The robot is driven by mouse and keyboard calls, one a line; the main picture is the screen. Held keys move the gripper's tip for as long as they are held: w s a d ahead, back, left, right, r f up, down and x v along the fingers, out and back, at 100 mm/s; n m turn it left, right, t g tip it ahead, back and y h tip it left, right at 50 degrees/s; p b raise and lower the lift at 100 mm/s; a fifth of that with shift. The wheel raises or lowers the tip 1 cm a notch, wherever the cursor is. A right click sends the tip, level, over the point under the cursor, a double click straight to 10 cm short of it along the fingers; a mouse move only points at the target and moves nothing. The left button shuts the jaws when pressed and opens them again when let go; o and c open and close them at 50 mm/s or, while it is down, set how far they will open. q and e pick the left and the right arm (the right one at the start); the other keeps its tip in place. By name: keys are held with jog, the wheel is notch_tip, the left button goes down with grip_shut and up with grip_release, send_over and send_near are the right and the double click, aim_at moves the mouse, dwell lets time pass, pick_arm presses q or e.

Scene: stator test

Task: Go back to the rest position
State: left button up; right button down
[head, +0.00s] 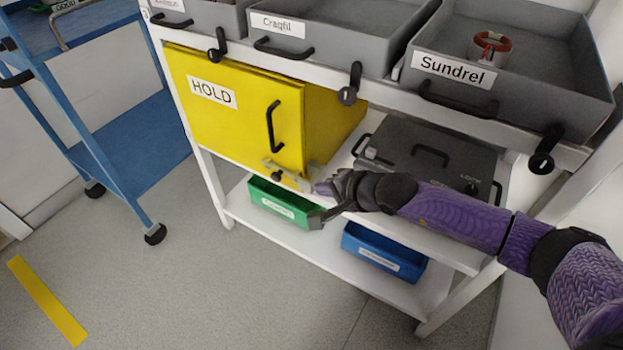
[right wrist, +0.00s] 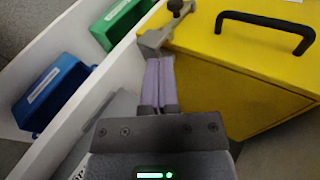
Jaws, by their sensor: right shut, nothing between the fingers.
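My right gripper (head: 322,187) reaches in from the right, its purple fingers shut and empty. Its fingertips are right by the grey latch (head: 290,176) at the lower front edge of the yellow HOLD box (head: 235,115). In the right wrist view the shut fingers (right wrist: 158,65) point at the latch (right wrist: 152,40), and I cannot tell whether they touch it. The yellow box (right wrist: 240,75) stands on the middle shelf with its door closed and a black handle on it. My left gripper is in neither view.
Grey bins stand on the top shelf; the Sundrel bin (head: 510,55) holds a red-and-copper ring-shaped part (head: 490,46). Green (head: 283,203) and blue (head: 384,252) bins sit on the bottom shelf. A blue cart (head: 125,140) stands left; floor in front is clear.

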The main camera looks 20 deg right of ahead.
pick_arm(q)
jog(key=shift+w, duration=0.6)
pick_arm(e)
jog(key=shift+s+d+r, duration=0.1)
jog(key=shift+s+r, duration=0.05)
jog(key=shift+s, duration=0.15)
